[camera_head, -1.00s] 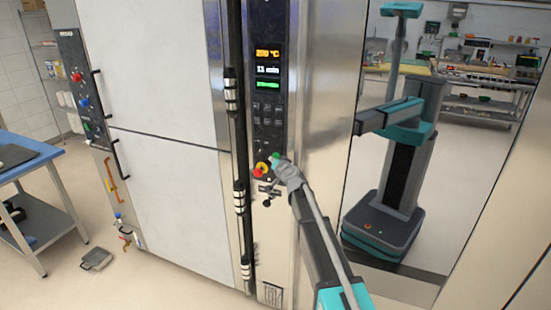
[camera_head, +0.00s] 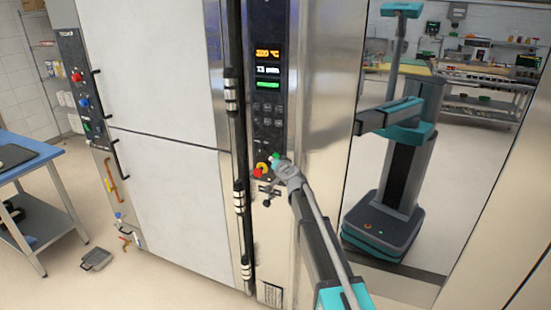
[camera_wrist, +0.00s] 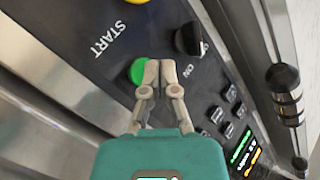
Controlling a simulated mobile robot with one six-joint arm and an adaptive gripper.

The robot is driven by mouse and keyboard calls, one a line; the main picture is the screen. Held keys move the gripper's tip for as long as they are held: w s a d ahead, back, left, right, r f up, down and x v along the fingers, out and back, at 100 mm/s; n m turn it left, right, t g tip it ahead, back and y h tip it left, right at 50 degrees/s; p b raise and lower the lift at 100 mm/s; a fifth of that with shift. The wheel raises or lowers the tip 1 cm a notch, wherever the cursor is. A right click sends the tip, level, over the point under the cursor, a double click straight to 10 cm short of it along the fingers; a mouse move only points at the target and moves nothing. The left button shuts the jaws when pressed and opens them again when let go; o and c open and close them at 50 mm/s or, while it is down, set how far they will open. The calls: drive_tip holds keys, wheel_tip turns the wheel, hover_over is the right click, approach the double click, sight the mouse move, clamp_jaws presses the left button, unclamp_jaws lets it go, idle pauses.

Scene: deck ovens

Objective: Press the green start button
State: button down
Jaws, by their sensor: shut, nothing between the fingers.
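The green start button (camera_wrist: 137,71) is on the dark control panel beside the word START in the wrist view. My gripper (camera_wrist: 160,67) is shut and empty. Its pale fingertips lie at the button's right edge and cover part of it. I cannot tell whether they touch it. In the head view the green button (camera_head: 276,156) is a small spot just above the end of my arm, where the gripper meets the panel (camera_head: 267,130).
A black knob (camera_wrist: 188,39) sits close right of my fingertips. A red and yellow button (camera_head: 260,169) is beside the gripper. Displays (camera_head: 268,69) glow higher on the panel. A vertical dark handle bar (camera_head: 239,195) stands left of the panel. A blue-topped table (camera_head: 25,155) is at left.

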drive_tip(key=shift+w+d, duration=0.35)
drive_tip(key=shift+w, duration=0.55)
idle(1.4)
drive_tip(key=shift+s, duration=0.2)
drive_tip(key=shift+s+a, duration=0.25)
drive_tip(key=shift+s, duration=0.45)
drive_tip(key=shift+s+a, duration=0.3)
drive_tip(key=shift+s, duration=0.5)
drive_tip(key=shift+s+a, duration=0.3)
drive_tip(key=shift+s, duration=0.45)
drive_tip(key=shift+s+a, duration=0.3)
drive_tip(key=shift+s, duration=0.5)
